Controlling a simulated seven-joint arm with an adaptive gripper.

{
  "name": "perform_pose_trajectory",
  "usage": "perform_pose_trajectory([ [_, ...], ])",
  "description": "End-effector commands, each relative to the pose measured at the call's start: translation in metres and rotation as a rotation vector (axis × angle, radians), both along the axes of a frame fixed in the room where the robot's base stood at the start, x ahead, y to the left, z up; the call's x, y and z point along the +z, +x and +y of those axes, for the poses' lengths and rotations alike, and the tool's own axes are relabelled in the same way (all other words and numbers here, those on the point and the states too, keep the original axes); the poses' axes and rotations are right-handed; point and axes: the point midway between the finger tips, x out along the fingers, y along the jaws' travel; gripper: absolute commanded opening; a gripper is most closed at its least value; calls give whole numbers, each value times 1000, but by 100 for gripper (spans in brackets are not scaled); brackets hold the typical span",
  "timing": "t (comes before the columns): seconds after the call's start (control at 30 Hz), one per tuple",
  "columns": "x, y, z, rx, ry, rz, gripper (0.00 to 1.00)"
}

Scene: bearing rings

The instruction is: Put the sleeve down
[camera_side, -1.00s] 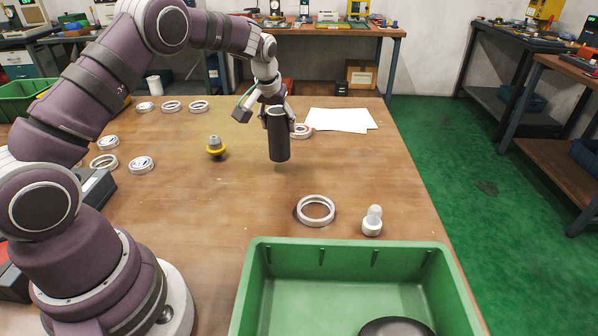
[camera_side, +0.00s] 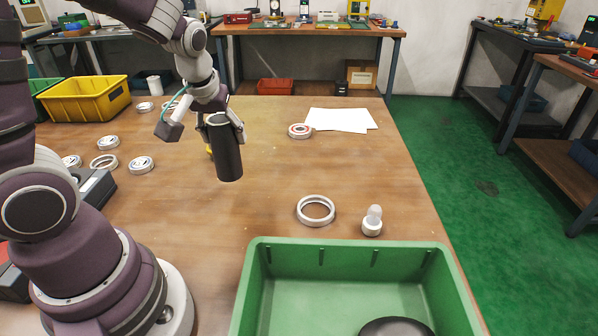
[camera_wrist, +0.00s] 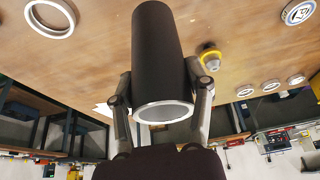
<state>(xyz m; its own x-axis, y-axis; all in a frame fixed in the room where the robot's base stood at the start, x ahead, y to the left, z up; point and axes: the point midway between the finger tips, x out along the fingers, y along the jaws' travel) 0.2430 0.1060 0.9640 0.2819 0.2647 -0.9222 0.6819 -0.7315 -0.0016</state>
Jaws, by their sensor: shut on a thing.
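The sleeve (camera_side: 228,156) is a dark, hollow cylinder with a light metal rim at its upper end. My gripper (camera_side: 222,124) is shut on its upper part in the side view. The sleeve hangs nearly upright, slightly tilted; whether its lower end touches the table is hard to tell, but it looks clear of it. In the wrist view the sleeve (camera_wrist: 162,60) sits between the two fingers of my gripper (camera_wrist: 162,88). A yellow and grey part (camera_wrist: 209,57) is near it in that view and mostly hidden behind the sleeve in the side view.
A large ring (camera_side: 316,210) and a white bulb-shaped part (camera_side: 372,221) lie before a green crate (camera_side: 350,245). A red-marked ring (camera_side: 300,131) lies by white paper (camera_side: 340,119). Several rings lie at left near a yellow bin (camera_side: 88,103). The middle of the wooden table (camera_side: 270,180) is clear.

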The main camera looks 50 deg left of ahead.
Motion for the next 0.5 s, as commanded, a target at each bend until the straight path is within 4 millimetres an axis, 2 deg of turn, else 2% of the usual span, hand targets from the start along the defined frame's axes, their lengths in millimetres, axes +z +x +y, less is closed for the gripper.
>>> perform_pose_trajectory([
  [0.07, -4, 1, 3, 33, -2, 2, 10],
  [0.4, -65, 0, 3, 36, -4, 7, 10],
  [0.5, -74, 0, 3, 36, -3, 4, 10],
])
